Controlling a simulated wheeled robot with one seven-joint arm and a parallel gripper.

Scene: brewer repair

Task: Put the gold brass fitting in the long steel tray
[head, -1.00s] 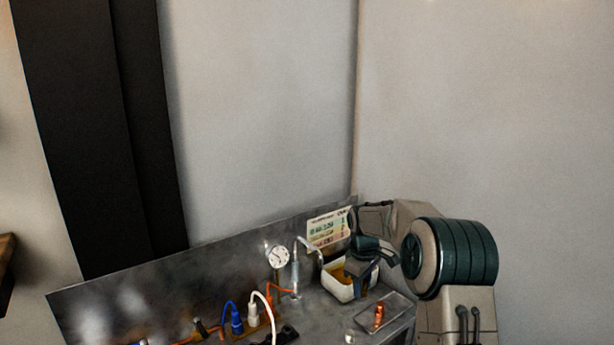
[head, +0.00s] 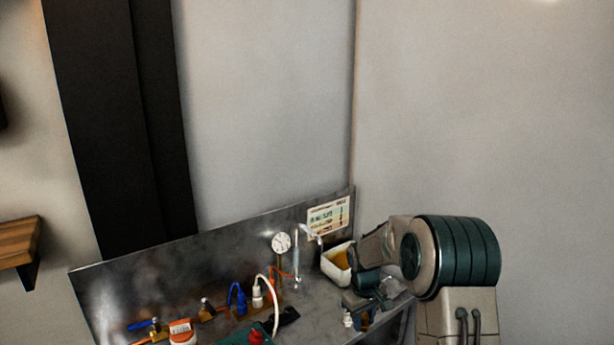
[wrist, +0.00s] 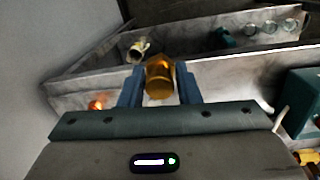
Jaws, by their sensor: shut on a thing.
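My gripper (wrist: 160,82) is shut on the gold brass fitting (wrist: 158,80), which sits upright between the blue fingertips in the wrist view. In the head view my gripper (head: 362,312) is low at the right front end of the steel bench, and the arm hides much of what is beneath. In the wrist view long grey steel walls (wrist: 235,76) run across behind the fingers. I cannot tell for sure which of them belongs to the long steel tray, or whether the fitting touches anything.
A copper-orange piece (wrist: 97,104) lies left of the fingers. A pale fitting (wrist: 138,47) stands beyond them. A white bin (head: 338,262) is at the back of the bench. A gauge (head: 281,243), blue connector (head: 238,300) and white hose (head: 270,300) crowd the bench to the left.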

